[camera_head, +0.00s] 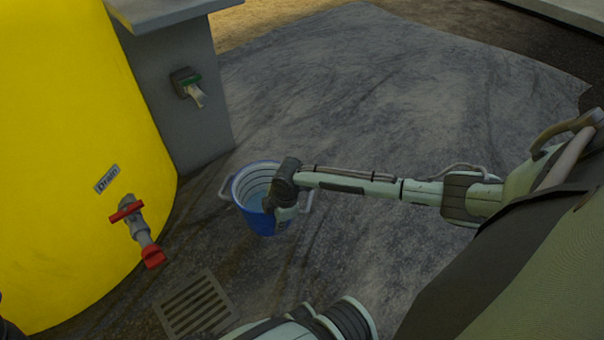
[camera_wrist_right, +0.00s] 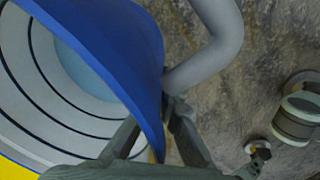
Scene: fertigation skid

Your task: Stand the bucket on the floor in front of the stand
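The blue bucket (camera_head: 267,222) has a pale, ringed inside with light blue liquid in it. It is upright or nearly so, in front of the grey stand (camera_head: 180,125), right of the yellow tank. I cannot tell whether its base touches the floor. My right gripper (camera_head: 277,203) is at its right rim. In the right wrist view the gripper (camera_wrist_right: 155,115) has one finger inside the bucket (camera_wrist_right: 120,45) and one outside, closed on the wall beside the grey handle (camera_wrist_right: 207,55). The gripper hides part of the bucket.
The yellow tank (camera_head: 70,130) carries a drain valve with a red handle (camera_head: 126,211) and a red outlet. A floor grate (camera_head: 193,306) lies in front of it. The floor to the right is clear.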

